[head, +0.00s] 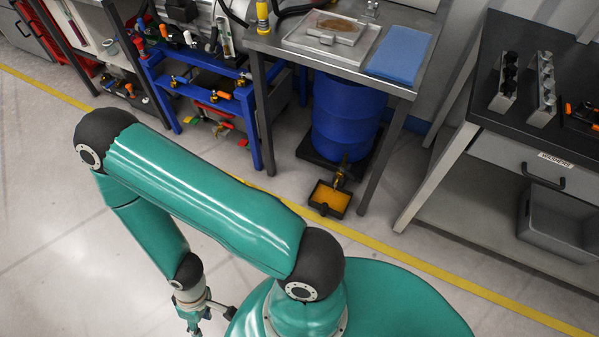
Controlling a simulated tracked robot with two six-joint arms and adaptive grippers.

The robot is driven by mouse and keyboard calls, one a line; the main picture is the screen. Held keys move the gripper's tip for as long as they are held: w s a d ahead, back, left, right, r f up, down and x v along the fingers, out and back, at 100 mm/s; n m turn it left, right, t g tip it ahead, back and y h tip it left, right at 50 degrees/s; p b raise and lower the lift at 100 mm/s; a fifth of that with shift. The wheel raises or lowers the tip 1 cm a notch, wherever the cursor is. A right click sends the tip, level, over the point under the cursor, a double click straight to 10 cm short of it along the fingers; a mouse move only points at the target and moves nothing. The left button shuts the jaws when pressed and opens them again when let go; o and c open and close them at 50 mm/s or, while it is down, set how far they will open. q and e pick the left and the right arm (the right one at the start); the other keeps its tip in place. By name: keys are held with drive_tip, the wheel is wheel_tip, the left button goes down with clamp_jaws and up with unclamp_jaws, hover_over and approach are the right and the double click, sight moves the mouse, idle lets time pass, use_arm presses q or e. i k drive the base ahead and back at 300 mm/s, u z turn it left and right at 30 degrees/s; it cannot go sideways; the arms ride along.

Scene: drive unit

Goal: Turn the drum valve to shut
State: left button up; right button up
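A blue drum (342,118) stands on a dark base under a steel bench. A small brass-coloured valve (342,172) sticks out low at its front. The valve is too small to tell how its handle is turned. Below it on the floor is a black drip tray (345,207) with orange-yellow contents. My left arm is folded out to the left, and its gripper (205,322) points down at the bottom edge, partly cut off. It is well in front of and left of the valve, apart from it. Whether its fingers are open is unclear. My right gripper is out of view.
The steel bench (412,82) overhangs the drum, with legs on both sides. It holds a grey tray and blue cloth (399,54). A blue rack (258,125) stands left, a dark-topped workbench (480,105) right. A yellow line (420,257) crosses the open floor.

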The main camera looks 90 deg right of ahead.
sight(349, 175)
drive_tip(key=u, duration=0.55)
drive_tip(key=i, duration=0.25)
drive_tip(key=z, duration=2.55)
drive_tip(key=i, duration=0.2)
drive_tip(key=z, duration=1.6)
drive_tip(key=k, duration=0.55)
drive_tip(key=z, duration=0.45)
drive_tip(key=i, duration=1.6)
drive_tip(key=u, duration=0.35)
